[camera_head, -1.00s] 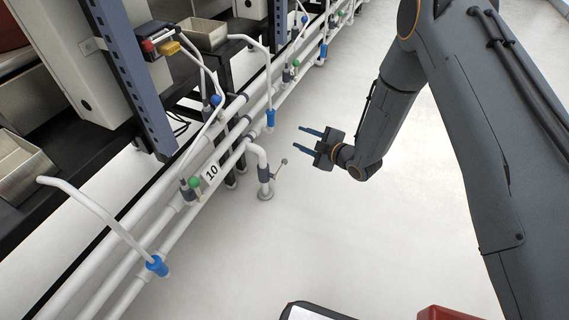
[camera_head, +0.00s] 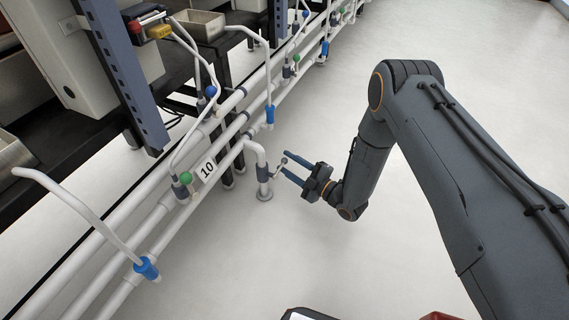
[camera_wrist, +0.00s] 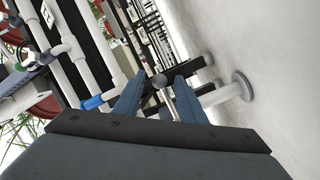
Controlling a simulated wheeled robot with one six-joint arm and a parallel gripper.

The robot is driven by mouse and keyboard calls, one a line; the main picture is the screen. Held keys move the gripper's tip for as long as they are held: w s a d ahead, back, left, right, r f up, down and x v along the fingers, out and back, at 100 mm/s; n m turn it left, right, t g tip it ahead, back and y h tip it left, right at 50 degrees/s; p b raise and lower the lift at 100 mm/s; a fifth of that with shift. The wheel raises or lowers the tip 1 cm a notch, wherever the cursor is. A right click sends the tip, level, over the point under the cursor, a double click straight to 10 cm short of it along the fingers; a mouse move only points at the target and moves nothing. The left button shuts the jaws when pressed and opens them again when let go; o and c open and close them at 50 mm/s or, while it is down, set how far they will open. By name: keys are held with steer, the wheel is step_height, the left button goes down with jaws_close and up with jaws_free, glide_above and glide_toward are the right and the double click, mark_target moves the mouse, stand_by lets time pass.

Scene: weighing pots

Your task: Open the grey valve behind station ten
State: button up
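The grey valve (camera_head: 264,173) sits on a short white standpipe beside the number 10 label (camera_head: 207,169). Its thin lever ends in a small grey knob (camera_head: 284,160) pointing right, toward my gripper. My gripper (camera_head: 285,163) is open, with its two blue-grey fingertips at the lever's end. In the wrist view the knob (camera_wrist: 160,80) shows between the two fingers (camera_wrist: 158,79), with a gap on either side. I cannot tell whether either finger touches it. The valve body is largely hidden behind a finger in the wrist view.
White pipes (camera_head: 160,242) run diagonally along the black bench. A green knob (camera_head: 185,178), a blue knob (camera_head: 211,91) and blue-tipped spouts (camera_head: 146,268) stand close by. The standpipe ends in a floor flange (camera_head: 265,194). The pale floor (camera_head: 300,250) right of the pipes is clear.

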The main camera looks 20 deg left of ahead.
steer(key=shift+b+x, duration=0.3)
steer(key=shift+x, duration=0.75)
steer(key=shift+c, duration=0.2)
steer(key=shift+d, duration=0.1)
jaws_close()
steer(key=shift+r, duration=0.2)
